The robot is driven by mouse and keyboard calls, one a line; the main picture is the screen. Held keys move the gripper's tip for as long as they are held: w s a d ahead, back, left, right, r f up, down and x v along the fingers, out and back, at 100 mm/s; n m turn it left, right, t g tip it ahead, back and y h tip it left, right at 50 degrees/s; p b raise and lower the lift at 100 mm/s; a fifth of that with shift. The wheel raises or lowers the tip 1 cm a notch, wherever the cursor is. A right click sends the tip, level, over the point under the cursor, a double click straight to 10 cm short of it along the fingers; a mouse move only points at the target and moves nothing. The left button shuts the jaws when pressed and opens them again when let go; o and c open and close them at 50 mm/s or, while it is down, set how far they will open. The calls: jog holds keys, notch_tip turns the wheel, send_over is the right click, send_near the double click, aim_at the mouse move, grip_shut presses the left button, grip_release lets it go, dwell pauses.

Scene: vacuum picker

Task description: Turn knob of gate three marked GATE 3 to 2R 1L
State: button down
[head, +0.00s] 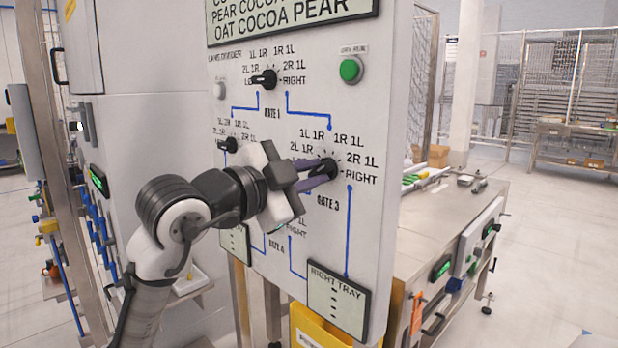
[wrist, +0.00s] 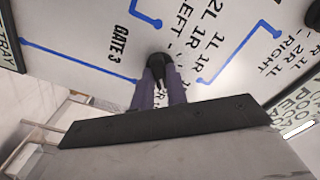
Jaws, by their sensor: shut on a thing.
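The GATE 3 knob (head: 331,169) is a small black knob on the right of the white upright panel, ringed by labels such as 1L 1R, 1R 1L, 2R 1L and RIGHT. My gripper (head: 326,169) reaches it from the left and is shut on it. In the wrist view the black knob (wrist: 160,66) sits between the two purple fingers of my gripper (wrist: 160,80), near the GATE 3 lettering. The fingers and gripper body hide part of the dial, so I cannot tell exactly which label the pointer faces.
The GATE 1 knob (head: 264,79) is above, and another black knob (head: 228,145) is at left. A green button (head: 350,69) is at upper right. A RIGHT TRAY display (head: 338,300) hangs below. A steel table (head: 440,215) stands behind the panel on the right.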

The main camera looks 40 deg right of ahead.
dwell(0.3)
jog(key=c, duration=1.4)
grip_release()
jog(key=s+a+b, duration=0.1)
jog(key=a+b, duration=0.1)
jog(key=a, duration=1.1)
jog(key=shift+a+b, duration=0.3)
jog(key=shift+a, duration=0.1)
